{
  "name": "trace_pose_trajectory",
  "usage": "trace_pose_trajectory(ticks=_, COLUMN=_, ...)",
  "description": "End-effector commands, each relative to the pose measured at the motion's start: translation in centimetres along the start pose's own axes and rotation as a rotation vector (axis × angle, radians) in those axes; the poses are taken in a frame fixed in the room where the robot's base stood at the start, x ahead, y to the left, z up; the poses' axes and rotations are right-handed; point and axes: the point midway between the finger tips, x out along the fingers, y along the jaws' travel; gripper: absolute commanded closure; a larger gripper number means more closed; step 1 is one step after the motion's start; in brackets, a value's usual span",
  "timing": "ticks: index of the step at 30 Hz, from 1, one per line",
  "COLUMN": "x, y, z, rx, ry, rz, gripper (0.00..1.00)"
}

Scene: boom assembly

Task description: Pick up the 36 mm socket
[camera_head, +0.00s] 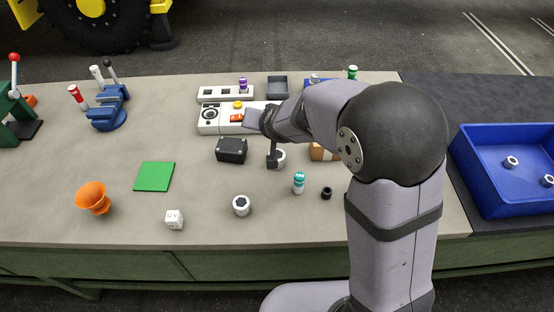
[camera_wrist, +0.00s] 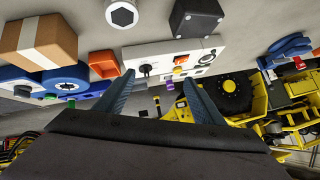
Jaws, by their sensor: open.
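A pale socket with a dark hex opening (camera_head: 281,160) stands on the bench between a black box and a cardboard box, partly hidden by my gripper (camera_head: 272,156). In the wrist view this socket (camera_wrist: 122,14) is at the top edge, beyond the fingertips and apart from them. My gripper (camera_wrist: 158,82) is open, with nothing between its fingers. A second pale hex socket (camera_head: 241,205) stands nearer the front of the bench. No size marking is readable, so I cannot tell which socket is 36 mm.
The black box (camera_head: 231,150) is left of my gripper; the cardboard box (camera_head: 322,152) is right. A teal-capped bottle (camera_head: 299,183) and a small black ring (camera_head: 326,193) stand in front. A blue tray (camera_head: 500,205) at right holds pale sockets. A white panel (camera_head: 212,128) lies behind.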

Motion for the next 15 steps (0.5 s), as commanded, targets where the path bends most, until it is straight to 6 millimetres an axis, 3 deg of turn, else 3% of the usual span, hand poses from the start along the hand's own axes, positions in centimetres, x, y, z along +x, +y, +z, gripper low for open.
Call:
trace_pose_trajectory(ticks=1, x=1.7, y=-1.6, z=-1.0, rx=0.025, ry=0.068, rz=0.008, gripper=0.38)
trace_pose_trajectory(ticks=4, x=3.8, y=-3.6, z=-3.2, rx=0.092, ry=0.216, rz=0.062, gripper=0.38)
trace_pose_trajectory(ticks=8, x=5.5, y=-4.6, z=-3.6, rx=0.174, ry=0.369, rz=0.189, gripper=0.38)
trace_pose_trajectory(ticks=11, x=6.0, y=-4.5, z=-1.9, rx=0.226, ry=0.451, rz=0.326, gripper=0.38)
trace_pose_trajectory(ticks=15, x=5.2, y=-3.8, z=2.5, rx=0.270, ry=0.514, rz=0.540, gripper=0.38)
